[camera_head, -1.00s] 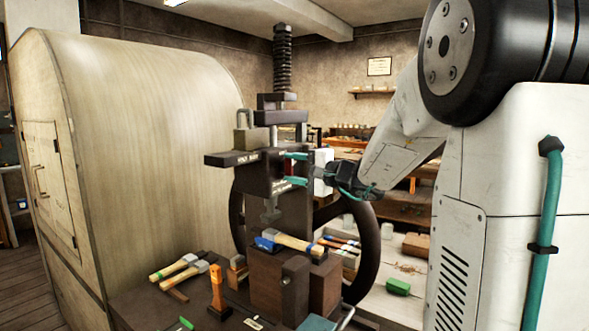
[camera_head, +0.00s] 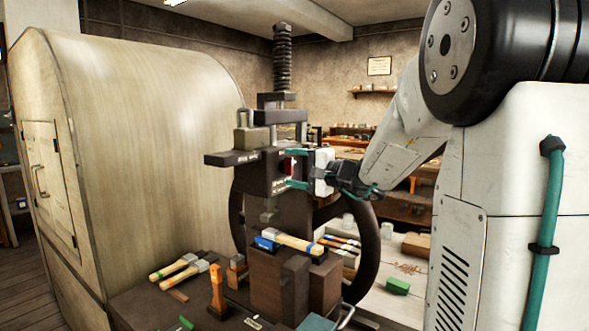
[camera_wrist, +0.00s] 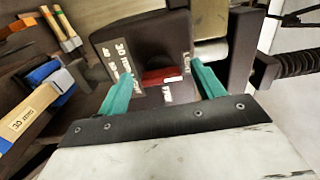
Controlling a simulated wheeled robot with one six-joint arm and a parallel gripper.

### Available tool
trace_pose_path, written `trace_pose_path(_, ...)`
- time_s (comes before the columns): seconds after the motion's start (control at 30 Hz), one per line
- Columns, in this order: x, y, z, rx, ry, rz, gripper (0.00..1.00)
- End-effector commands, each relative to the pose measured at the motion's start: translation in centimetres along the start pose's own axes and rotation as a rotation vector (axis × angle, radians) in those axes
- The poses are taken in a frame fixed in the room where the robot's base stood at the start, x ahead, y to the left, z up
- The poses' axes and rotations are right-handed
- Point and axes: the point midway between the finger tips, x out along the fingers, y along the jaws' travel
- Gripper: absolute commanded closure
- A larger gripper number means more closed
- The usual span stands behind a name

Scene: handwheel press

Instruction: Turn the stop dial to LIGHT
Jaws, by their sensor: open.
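The stop dial, with a red bar-shaped grip (camera_head: 288,166), is on the dark block of the press (camera_head: 262,187). In the wrist view the red grip (camera_wrist: 160,75) lies roughly crosswise, with small white labels around it too blurred to read surely. My gripper (camera_head: 292,168) is open in front of the dial, with one teal finger above and one below the red grip. In the wrist view the teal fingers of my gripper (camera_wrist: 161,88) stand apart on both sides of the red grip. I see a gap between each finger and it.
A brass padlock-like piece (camera_head: 245,138) sits above the block. A big pale rounded cabinet (camera_head: 150,130) stands left.

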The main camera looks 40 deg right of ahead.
Motion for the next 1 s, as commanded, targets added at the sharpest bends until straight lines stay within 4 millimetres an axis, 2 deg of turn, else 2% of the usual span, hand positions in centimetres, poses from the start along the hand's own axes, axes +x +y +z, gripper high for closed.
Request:
trace_pose_path(0.3, -5.1, 0.0, -0.1, -0.001, 0.004, 0.000, 0.33)
trace_pose_path(0.43, -6.7, 0.0, -0.1, -0.001, 0.003, 0.001, 0.33)
trace_pose_path(0.6, -7.5, 0.0, 0.0, 0.000, 0.001, 0.000, 0.33)
trace_pose_path(1.0, -7.5, 0.0, 0.0, 0.000, 0.001, 0.001, 0.33)
